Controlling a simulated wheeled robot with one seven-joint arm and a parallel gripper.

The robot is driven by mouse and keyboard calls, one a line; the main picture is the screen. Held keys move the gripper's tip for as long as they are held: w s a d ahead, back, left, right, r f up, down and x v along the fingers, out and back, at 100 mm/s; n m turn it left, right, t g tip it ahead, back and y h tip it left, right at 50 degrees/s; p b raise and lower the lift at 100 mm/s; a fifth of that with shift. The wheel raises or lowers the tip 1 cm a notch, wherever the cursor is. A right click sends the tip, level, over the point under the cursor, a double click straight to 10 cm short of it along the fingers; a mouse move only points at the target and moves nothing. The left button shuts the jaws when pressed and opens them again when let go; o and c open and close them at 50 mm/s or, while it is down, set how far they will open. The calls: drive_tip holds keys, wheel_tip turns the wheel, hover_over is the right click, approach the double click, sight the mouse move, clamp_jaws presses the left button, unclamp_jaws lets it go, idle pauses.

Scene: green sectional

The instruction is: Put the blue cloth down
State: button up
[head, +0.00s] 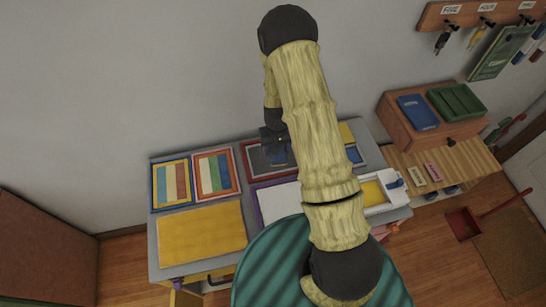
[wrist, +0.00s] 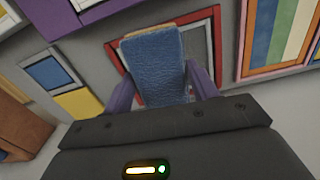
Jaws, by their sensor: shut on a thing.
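The blue cloth (wrist: 155,65) shows in the wrist view as a blue, textured piece with a tan edge at its far end. It sits between the two purple fingers of my gripper (wrist: 161,88), which is shut on it. Behind it is a red-framed grey panel on the grey table; I cannot tell whether the cloth touches it. In the head view my gripper (head: 274,140) is over the back middle of the table, in front of the red-framed panel (head: 246,160). A bit of blue shows beside it, and my arm hides much of that area.
The grey table (head: 157,236) carries striped panels (head: 214,174), a yellow mat (head: 202,234) and a white tray (head: 393,206). A wooden box (head: 394,127) with a blue book and green tray stands at right. A red dustpan (head: 464,222) lies on the floor.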

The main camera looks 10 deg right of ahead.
drive_tip(key=w+m, duration=0.1)
drive_tip(key=w+m+b, duration=0.1)
drive_tip(key=w, duration=0.1)
drive_tip(key=w+m+b, duration=0.1)
drive_tip(key=w, duration=0.1)
drive_tip(key=shift+w+f, duration=0.1)
drive_tip(key=shift+f, duration=0.25)
drive_tip(key=shift+w+r+m, duration=0.15)
drive_tip(key=shift+r+m, duration=0.1)
drive_tip(key=shift+m, duration=0.05)
wheel_tip(320, 180, down, 5)
drive_tip(key=shift+f+p, duration=0.1)
drive_tip(key=shift+p, duration=0.7)
drive_tip(key=shift+f, duration=0.35)
drive_tip(key=shift+a+f+p, duration=0.1)
drive_tip(key=shift+f+p, duration=0.5)
drive_tip(key=shift+f, duration=1.3)
